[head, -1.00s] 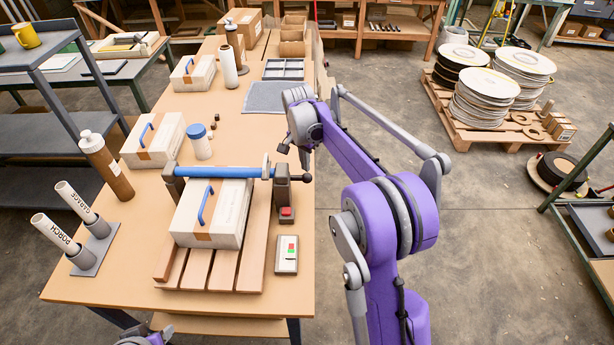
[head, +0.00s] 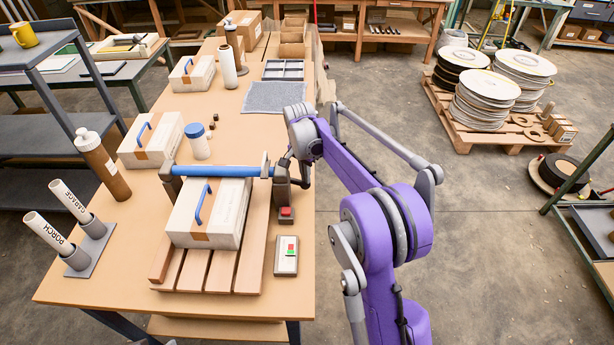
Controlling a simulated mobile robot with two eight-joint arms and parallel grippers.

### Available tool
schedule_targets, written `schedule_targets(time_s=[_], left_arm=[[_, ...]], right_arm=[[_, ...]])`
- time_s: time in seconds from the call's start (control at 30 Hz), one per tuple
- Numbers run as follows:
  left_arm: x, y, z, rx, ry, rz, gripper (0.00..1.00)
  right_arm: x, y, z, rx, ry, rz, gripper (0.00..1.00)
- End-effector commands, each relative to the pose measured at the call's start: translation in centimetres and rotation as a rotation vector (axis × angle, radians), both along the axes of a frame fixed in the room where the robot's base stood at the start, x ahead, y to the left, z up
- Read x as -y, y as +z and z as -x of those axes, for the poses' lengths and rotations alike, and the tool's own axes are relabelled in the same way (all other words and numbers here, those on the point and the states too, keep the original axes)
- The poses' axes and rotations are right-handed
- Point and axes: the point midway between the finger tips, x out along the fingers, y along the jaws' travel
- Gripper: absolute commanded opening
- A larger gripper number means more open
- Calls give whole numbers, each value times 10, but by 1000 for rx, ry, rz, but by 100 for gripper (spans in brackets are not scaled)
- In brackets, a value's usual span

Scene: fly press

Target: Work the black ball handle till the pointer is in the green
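A blue bar (head: 225,171) runs across a long pale block with a blue handle (head: 203,203). It is held by dark uprights, the right one (head: 281,188) carrying a red block at its foot. My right gripper (head: 297,166) is at the top of this upright, where the black ball handle was seen before. The ball is not clearly visible now and the gripper seems to cover it. Whether the fingers are closed is too small to tell. A pale panel (head: 286,256) with a green and a red mark lies nearby; a pointer is not discernible. My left gripper is not in view.
The pale block rests on wooden slats (head: 208,270). A white jar with a blue lid (head: 198,141), a brown bottle (head: 103,165) and two labelled tubes (head: 75,220) stand to the left. A grey mat (head: 274,96) lies behind. The front table edge is clear.

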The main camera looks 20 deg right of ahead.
Motion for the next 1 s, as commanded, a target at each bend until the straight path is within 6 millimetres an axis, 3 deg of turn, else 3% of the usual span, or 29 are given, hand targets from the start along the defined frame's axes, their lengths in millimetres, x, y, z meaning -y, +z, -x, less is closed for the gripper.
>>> schedule_targets(time_s=[0.2,0.43,0.77,1.0], left_arm=[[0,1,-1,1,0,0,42],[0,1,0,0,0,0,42],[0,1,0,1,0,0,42],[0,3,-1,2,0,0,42]], right_arm=[[-3,2,2,-3,1,-1,0],[-26,10,13,-2,2,-2,0],[-27,13,14,-1,0,0,0],[-30,46,15,0,0,-1,0]])
